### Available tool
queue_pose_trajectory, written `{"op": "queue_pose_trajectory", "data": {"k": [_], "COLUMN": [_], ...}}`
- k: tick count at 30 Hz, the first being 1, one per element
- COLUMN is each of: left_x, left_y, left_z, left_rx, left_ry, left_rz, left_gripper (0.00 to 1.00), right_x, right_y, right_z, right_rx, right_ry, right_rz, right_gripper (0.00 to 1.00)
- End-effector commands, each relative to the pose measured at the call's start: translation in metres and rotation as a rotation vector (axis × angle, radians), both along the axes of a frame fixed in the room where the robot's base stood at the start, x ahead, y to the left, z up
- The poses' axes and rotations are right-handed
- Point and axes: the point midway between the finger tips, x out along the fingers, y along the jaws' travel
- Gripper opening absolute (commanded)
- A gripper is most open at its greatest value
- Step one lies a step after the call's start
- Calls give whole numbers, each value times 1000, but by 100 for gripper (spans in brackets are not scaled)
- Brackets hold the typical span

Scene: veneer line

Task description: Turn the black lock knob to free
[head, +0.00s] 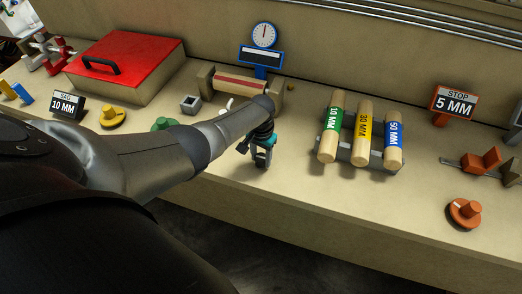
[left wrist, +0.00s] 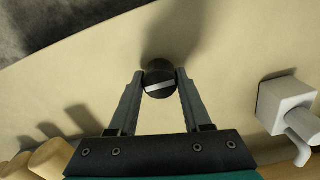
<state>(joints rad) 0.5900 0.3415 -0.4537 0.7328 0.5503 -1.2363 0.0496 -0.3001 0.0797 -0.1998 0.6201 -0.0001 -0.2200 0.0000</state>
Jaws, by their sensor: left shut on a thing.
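The black lock knob (left wrist: 159,84) shows in the left wrist view as a round black cap with a white line across it. The line runs nearly level, slightly tilted. My left gripper (left wrist: 160,78) has its two fingers on either side of the knob, closed against it. In the head view my left gripper (head: 262,161) points down at the bench near its front edge; there the knob is hidden by the gripper. My right gripper is not in view.
A rack with several labelled wooden rolls (head: 365,117) stands right of the gripper. A roller with a blue dial gauge (head: 263,37) is behind it. A white hooked block (left wrist: 287,104) is near the knob. A red case (head: 125,60) and coloured knobs lie left; the bench front (head: 330,205) is clear.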

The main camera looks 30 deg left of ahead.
Motion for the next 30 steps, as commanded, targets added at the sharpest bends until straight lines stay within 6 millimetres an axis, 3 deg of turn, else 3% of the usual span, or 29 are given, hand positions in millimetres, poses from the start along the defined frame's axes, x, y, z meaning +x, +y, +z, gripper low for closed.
{"op": "queue_pose_trajectory", "data": {"k": [11,12,20,30], "left_x": [1,1,0,1], "left_y": [0,0,0,0], "left_z": [0,0,0,6], "left_rx": [-1,-2,-1,0], "left_ry": [-1,-1,-1,-2], "left_rz": [10,9,7,6], "left_gripper": [0,51,79,79], "right_x": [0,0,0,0], "right_y": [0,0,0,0], "right_z": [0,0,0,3], "right_rx": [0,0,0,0], "right_ry": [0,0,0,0], "right_rz": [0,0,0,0], "right_gripper": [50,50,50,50]}}
